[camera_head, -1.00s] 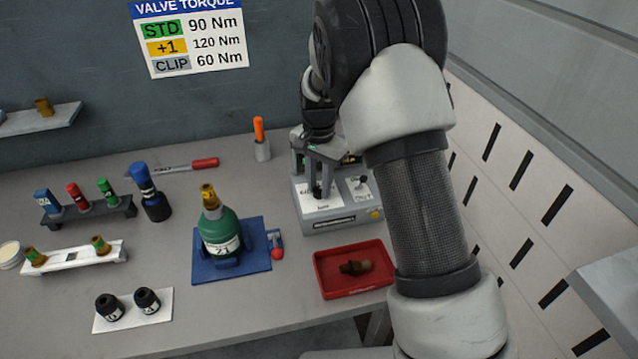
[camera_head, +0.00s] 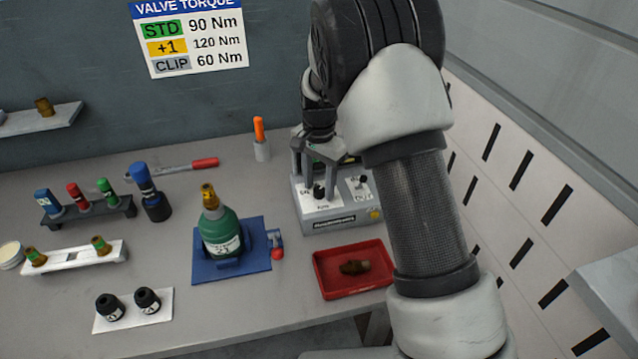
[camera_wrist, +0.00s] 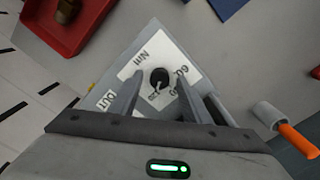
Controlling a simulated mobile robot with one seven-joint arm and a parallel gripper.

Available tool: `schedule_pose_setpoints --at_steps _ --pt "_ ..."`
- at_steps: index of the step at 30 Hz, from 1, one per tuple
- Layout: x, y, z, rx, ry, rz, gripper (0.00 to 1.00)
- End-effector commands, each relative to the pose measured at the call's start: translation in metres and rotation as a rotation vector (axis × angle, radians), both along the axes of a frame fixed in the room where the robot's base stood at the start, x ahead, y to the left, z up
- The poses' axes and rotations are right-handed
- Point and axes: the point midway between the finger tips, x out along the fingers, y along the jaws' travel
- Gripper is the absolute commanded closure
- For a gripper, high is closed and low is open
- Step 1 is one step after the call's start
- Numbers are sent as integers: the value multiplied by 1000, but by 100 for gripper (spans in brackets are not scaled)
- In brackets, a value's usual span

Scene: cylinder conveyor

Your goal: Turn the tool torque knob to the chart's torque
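The torque tool is a grey box (camera_head: 340,219) at the back right of the table, with a white dial panel on top. Its black torque knob (camera_head: 318,191) also shows in the wrist view (camera_wrist: 160,77), with a pale pointer mark. Dial print there includes "60" and "Nm"; other numbers are partly hidden. My gripper (camera_head: 315,172) is open above the knob, one finger on each side and apart from it; in the wrist view its fingers (camera_wrist: 158,95) also stand apart. The wall chart (camera_head: 190,40) reads STD 90 Nm, +1 120 Nm, CLIP 60 Nm.
A second small knob (camera_head: 361,181) sits right on the box. A red tray (camera_head: 322,282) with a brass piece is in front. A green cylinder (camera_head: 219,226) stands on a blue base to the left. An orange-handled tool (camera_head: 259,130) stands behind left.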

Motion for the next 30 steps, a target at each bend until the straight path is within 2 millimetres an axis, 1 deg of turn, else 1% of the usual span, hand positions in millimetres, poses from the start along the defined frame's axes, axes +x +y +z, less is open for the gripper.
schedule_pose_setpoints --at_steps 5,8,11,21,24,27,30 --pt "0 0 2 0 0 0 57" --pt "0 0 12 2 -1 0 57" --pt "1 0 30 2 -3 0 57" --pt "1 0 114 2 -4 0 57" --pt "1 0 135 1 -3 0 57" --pt "0 0 153 1 -2 0 57" --pt "0 0 165 0 -1 0 57"
